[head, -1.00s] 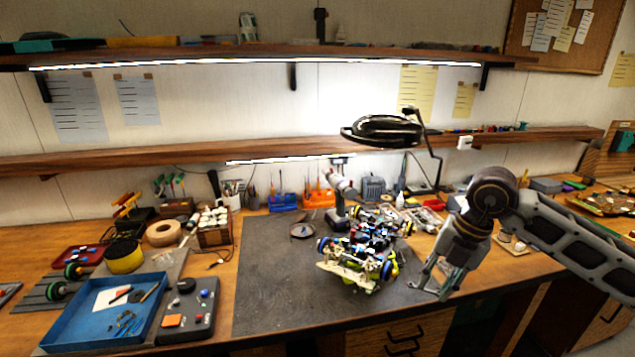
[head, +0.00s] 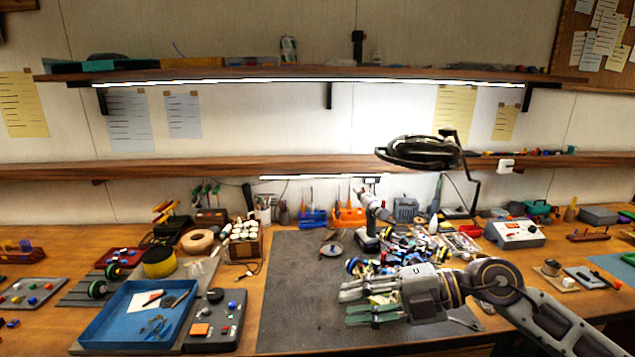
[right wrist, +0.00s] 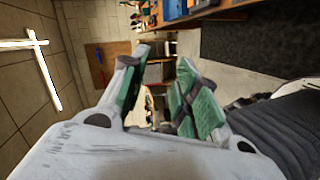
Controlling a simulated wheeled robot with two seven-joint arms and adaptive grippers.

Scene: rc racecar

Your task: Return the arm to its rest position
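My right arm reaches in from the lower right of the head view. Its gripper (head: 348,302) points left, above the front part of the dark work mat (head: 300,310). The fingers stand apart with nothing between them; the right wrist view shows the empty gap between the green-padded fingers (right wrist: 160,85). The RC racecar (head: 411,243) sits on the mat behind the gripper, which hides its near part. My left arm and gripper are not in view.
A blue tray (head: 100,331) and a grey parts tray (head: 226,327) lie left of the mat. A black lamp (head: 420,152) hangs over the car. The mat's left part is clear.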

